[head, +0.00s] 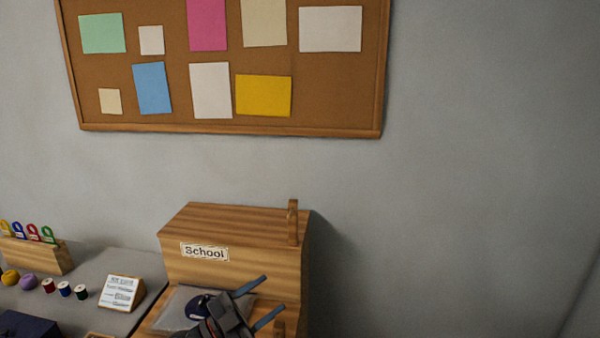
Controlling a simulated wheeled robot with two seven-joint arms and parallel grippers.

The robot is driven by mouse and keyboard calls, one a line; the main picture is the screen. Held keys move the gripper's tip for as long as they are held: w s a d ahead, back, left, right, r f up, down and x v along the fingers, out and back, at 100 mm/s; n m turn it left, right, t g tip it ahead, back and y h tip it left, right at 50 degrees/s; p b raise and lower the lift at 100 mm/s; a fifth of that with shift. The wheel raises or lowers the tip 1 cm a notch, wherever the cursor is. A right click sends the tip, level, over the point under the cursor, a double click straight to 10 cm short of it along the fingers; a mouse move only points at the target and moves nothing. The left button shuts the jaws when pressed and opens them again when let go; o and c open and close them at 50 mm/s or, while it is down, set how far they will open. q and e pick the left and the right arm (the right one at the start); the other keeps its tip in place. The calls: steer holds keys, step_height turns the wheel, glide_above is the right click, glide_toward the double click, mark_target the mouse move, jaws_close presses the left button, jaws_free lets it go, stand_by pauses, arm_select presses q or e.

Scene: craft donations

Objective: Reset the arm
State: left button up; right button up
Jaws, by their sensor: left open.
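My left gripper (266,301) is at the bottom of the head view, in front of the wooden box labelled School (235,270). Its two blue-tipped fingers are spread apart, with nothing seen between them. A clear bag (178,310) with something dark in it lies at the box's front, just left of the gripper and partly hidden by it. I cannot tell whether gripper and bag touch. My right gripper is out of view.
Left on the grey table (95,265) are a wooden rack (40,256) with coloured loops, yarn balls (28,282), thread spools (64,288) and a small card stand (121,292). A corkboard (230,128) hangs above. Right of the box is bare wall.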

arm_select(q)
steer(key=a+f+n+t+y, duration=0.1)
steer(key=a+n+t+y, duration=0.5)
steer(key=n+t+y, duration=0.3)
steer(key=s+a+f+n+g+y, duration=0.3)
steer(key=a+f+n+y, duration=0.25)
steer(key=f, duration=0.25)
steer(key=s+a+f+n+g+y, duration=0.2)
steer(key=s+a+f+n+y, duration=0.25)
steer(key=f, duration=0.45)
steer(key=s+d+f+m+g, duration=0.1)
steer(key=s+f+g, duration=0.55)
steer(key=s, duration=0.35)
steer(key=s+d+f+g, duration=0.1)
steer(key=s+f+g, duration=0.5)
steer(key=s, duration=0.4)
steer(key=s+d+f, duration=0.1)
steer(key=d+f, duration=0.1)
steer(key=f, duration=1.3)
steer(key=s+d+f, duration=0.2)
steer(key=d+f, duration=0.1)
steer(key=f, duration=1.3)
steer(key=shift+f+g+h, duration=0.2)
steer(key=shift+g+h, duration=0.1)
steer(key=shift+g, duration=0.05)
